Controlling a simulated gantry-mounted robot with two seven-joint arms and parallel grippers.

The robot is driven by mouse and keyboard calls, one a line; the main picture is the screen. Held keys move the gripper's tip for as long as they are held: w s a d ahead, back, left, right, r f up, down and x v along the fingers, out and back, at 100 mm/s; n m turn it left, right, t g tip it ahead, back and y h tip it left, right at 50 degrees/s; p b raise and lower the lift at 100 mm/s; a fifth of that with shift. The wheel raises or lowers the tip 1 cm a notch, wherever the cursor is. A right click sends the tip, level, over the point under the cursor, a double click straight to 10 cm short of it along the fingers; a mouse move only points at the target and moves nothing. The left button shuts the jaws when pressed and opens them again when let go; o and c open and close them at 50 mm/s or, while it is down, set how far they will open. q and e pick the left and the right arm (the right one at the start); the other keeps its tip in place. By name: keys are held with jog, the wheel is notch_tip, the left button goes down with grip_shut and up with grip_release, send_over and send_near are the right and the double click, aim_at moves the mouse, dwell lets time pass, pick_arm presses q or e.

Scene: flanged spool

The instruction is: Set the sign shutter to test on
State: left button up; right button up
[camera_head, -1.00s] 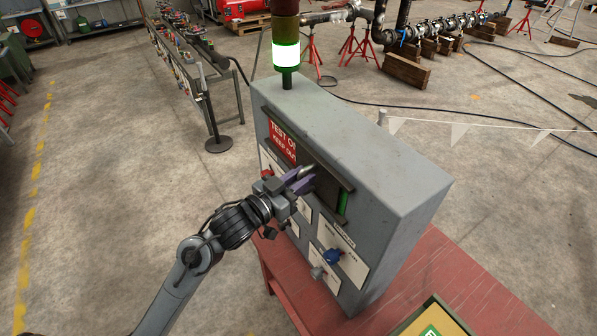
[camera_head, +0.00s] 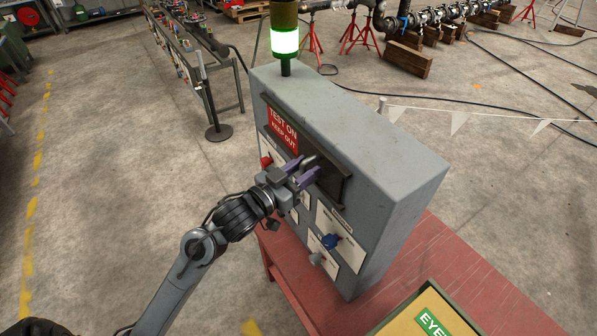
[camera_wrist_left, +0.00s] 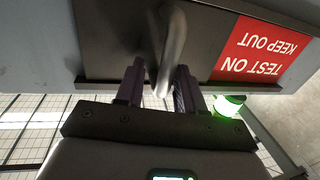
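The dark sliding shutter (camera_head: 331,184) sits in its rails on the front of the grey cabinet (camera_head: 360,150). It leaves the red "TEST ON KEEP OUT" sign (camera_head: 282,130) showing at its left; no green shows at its right end. The sign is upside down in the left wrist view (camera_wrist_left: 262,52). My left gripper (camera_head: 305,173) is at the shutter's grey handle (camera_wrist_left: 172,48). Its purple fingers (camera_wrist_left: 158,90) stand apart on either side of the handle. A gap shows on one side; the other finger is close to it, contact unclear. My right gripper is out of view.
Below the shutter are a blue knob (camera_head: 331,241), a grey knob (camera_head: 316,259) and a red control (camera_head: 266,161). A lamp (camera_head: 285,42) on top glows green. The cabinet stands on a red table (camera_head: 440,265), with a framed sign (camera_head: 428,318) at front right.

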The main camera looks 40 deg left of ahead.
pick_arm(q)
jog(key=shift+s+f, duration=0.1)
jog(key=shift+s, duration=0.4)
jog(key=s+p, duration=0.3)
jog(key=s, duration=0.6)
jog(key=shift+s+a, duration=0.35)
jog(key=shift+a, duration=0.05)
